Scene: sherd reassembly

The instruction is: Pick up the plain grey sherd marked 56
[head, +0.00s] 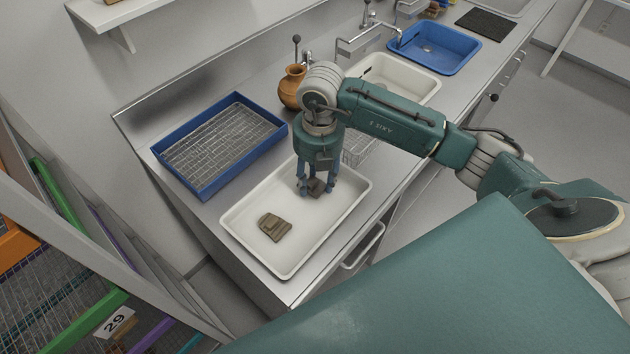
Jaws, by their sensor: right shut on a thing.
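My right gripper (317,184) points down over the white tray (235,231). It is shut on a small brown-grey sherd (317,188) near the tray's far right part. The fingers cover part of this sherd, and no number can be read on it. I cannot tell whether the sherd touches the tray floor. Olive-brown sherds (275,229) lie in the near left part of the tray, one seeming to rest on another. No mark can be read on them either. My left gripper is not in view.
A blue tray with a wire grid (208,188) stands left of the white tray. A brown jug (291,88) and a wire basket (356,150) stand behind my right arm. White and blue basins (437,50) are farther back. Part of the white tray is bare.

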